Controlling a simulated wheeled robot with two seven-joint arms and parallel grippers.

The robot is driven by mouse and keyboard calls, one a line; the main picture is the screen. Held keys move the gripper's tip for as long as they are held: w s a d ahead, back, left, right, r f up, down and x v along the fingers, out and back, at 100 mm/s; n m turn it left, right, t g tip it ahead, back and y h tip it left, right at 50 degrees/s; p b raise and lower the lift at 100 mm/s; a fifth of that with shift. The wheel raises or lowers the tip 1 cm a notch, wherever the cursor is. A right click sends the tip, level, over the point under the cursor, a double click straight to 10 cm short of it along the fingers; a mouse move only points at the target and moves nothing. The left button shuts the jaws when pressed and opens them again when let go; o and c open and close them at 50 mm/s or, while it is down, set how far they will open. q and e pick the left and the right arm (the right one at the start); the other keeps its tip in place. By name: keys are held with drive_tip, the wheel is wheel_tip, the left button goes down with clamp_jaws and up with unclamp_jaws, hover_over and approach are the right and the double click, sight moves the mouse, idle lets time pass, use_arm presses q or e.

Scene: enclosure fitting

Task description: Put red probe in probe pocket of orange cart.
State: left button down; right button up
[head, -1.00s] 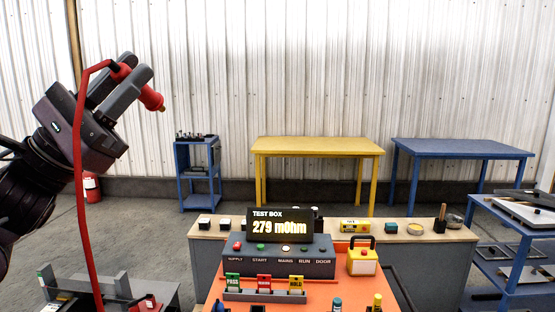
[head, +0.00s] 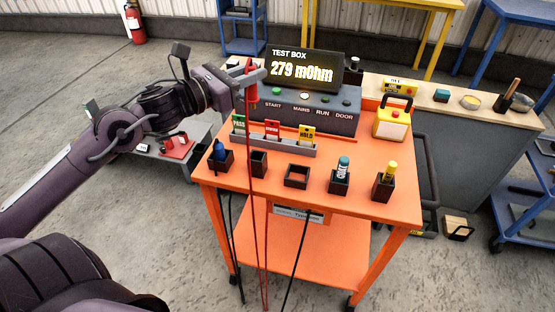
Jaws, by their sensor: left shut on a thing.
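My left gripper (head: 256,78) is shut on the red probe (head: 251,93), above the left side of the orange cart (head: 328,200), in front of the test box. The probe points roughly downward, and its red cable hangs past the cart's front edge. Along the front of the cart top stand several black holders. An empty black pocket (head: 259,167), below the probe in the picture, looks like the probe pocket; the red cable passes close to it. Left of it, a blue-topped probe (head: 219,152) stands in another pocket. My right gripper is not in view.
The test box (head: 302,117) reads 279 mOhm. A tag rack (head: 273,145) with green, red and yellow tags stands before it. A low square holder (head: 296,177), a teal marker (head: 343,167) and a yellow marker (head: 389,172) stand rightward. A yellow case (head: 392,121) sits behind.

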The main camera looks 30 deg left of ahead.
use_arm(q)
wheel_tip(320, 180, down, 21)
drive_tip(key=shift+w+f, duration=0.1)
idle(0.4)
drive_tip(key=shift+f, duration=0.2)
drive_tip(key=c, duration=1.3)
unclamp_jaws()
drive_tip(key=shift+r, duration=0.15)
